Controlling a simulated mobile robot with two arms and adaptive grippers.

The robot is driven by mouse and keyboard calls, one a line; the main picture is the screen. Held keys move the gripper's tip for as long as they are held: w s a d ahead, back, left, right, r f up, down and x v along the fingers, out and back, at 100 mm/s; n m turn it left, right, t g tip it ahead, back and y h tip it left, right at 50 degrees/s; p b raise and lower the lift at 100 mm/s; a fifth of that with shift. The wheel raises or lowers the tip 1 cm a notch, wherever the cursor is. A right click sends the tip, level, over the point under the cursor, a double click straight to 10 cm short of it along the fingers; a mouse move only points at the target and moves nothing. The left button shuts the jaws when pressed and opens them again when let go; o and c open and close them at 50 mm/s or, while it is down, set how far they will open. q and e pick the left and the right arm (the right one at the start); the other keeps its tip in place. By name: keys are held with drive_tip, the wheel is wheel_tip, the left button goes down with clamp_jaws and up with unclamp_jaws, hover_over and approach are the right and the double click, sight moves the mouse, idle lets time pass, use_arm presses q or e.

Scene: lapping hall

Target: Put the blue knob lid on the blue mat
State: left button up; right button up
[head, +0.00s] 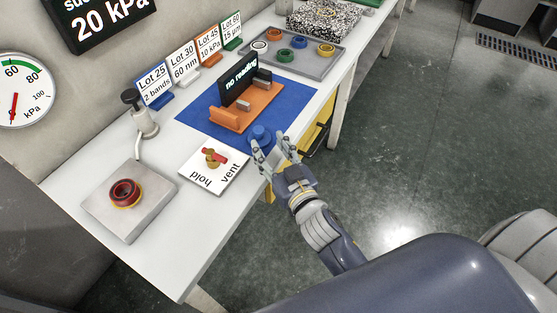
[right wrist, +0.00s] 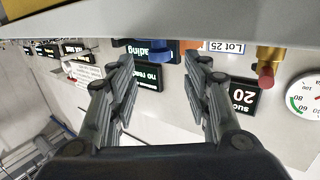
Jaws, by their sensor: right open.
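The blue knob lid (head: 261,134) sits on the near corner of the blue mat (head: 196,117) in the head view, close to the table's front edge. My right gripper (head: 269,146) is open, with its fingertips at the lid's near side. I cannot tell whether a finger touches the lid. My left gripper is not in view.
An orange stand (head: 229,118) with a dark "no reading" display (head: 240,86) stands on the mat. A grey tray (head: 310,66) holds several coloured pieces farther back.

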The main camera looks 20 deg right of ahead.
drive_tip(key=s, duration=0.4)
drive_tip(key=shift+s+d+r, duration=0.15)
drive_tip(key=shift+s+d, duration=0.05)
drive_tip(key=shift+s, duration=0.05)
drive_tip(key=shift+s, duration=0.1)
idle(0.3)
